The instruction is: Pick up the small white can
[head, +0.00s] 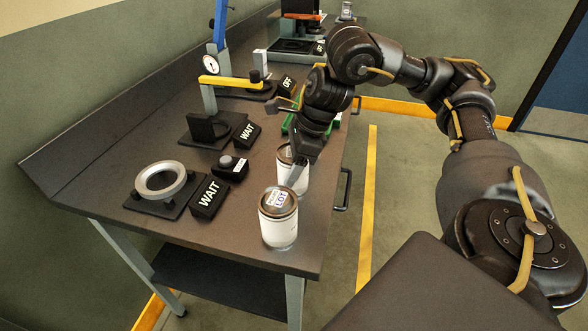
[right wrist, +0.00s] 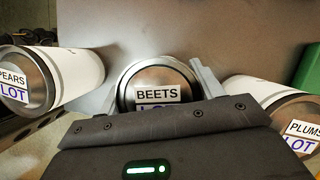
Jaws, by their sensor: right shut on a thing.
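Three white cans with metal lids and printed labels show in the right wrist view. The can marked BEETS (right wrist: 158,82) is in the middle, between the fingers of my right gripper (right wrist: 160,88), which is shut on it. The PEARS can (right wrist: 70,75) is at left and the PLUMS can (right wrist: 270,98) at right. In the head view the front can (head: 279,222) stands upright near the table's front edge. The held can (head: 291,162) is just behind it, partly covered by my right gripper (head: 297,165). I cannot tell whether it is lifted. My left gripper is out of view.
The dark table (head: 240,235) holds a metal ring stand (head: 160,180), a black button box (head: 231,167), WAIT signs (head: 209,197) and a gauge fixture (head: 211,66) along its left side. A green item (head: 291,124) lies behind my gripper. Bare tabletop lies left of the front can.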

